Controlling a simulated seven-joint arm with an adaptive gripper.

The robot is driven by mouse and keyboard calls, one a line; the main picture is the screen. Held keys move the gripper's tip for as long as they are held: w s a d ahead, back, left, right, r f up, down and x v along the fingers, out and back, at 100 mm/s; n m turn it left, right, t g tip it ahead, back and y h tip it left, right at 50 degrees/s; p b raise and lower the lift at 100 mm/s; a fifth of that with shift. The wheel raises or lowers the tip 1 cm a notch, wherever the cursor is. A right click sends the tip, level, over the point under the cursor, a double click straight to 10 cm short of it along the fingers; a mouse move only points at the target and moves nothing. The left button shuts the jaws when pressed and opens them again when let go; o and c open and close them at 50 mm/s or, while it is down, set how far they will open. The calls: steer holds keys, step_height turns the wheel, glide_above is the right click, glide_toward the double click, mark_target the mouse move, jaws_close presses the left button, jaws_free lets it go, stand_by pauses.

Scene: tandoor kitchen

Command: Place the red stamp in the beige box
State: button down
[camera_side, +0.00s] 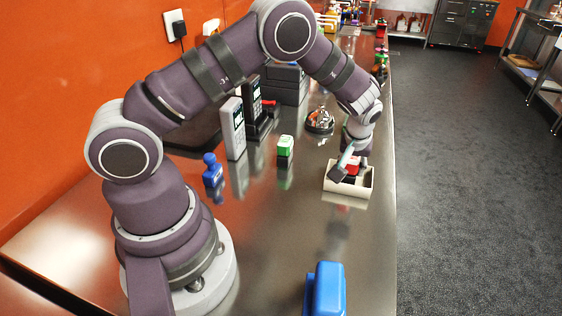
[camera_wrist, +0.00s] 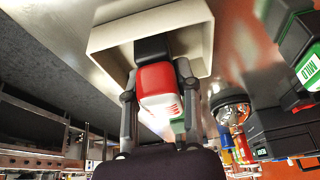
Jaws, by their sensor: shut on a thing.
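The beige box (camera_side: 347,192) stands on the metal counter near its right edge in the side view. It also shows at the top of the wrist view (camera_wrist: 108,39), with its open side facing me. My gripper (camera_side: 346,172) is right at the box opening, pointing down. In the wrist view my gripper (camera_wrist: 157,95) is shut on the red stamp (camera_wrist: 155,82), which has a red and white body and a black end. The black end is within the outline of the box opening. I cannot tell whether it touches the box floor. In the side view the red stamp (camera_side: 354,163) is partly hidden by my fingers.
A green and white stamp (camera_side: 285,146), a blue stamp (camera_side: 212,171) and grey card terminals (camera_side: 235,128) stand left of the box. A round metal bowl (camera_side: 320,121) is behind it. A blue object (camera_side: 327,289) is at the front. Counter between is clear.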

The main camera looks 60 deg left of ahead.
steer(key=c, duration=0.8)
jaws_free()
steer(key=shift+f, duration=0.1)
steer(key=v, duration=1.2)
steer(key=s+r+m+h, duration=0.1)
steer(key=s+r+m, duration=0.1)
steer(key=s, duration=0.3)
steer(key=s+r+m+t+h, duration=0.1)
steer(key=s+r+m, duration=0.2)
steer(key=s, duration=0.3)
steer(key=s+d+r+m+t+h, duration=0.1)
steer(key=s+r+m, duration=0.1)
steer(key=s+m, duration=0.2)
steer(key=shift+s+r, duration=0.35)
steer(key=shift+s, duration=0.35)
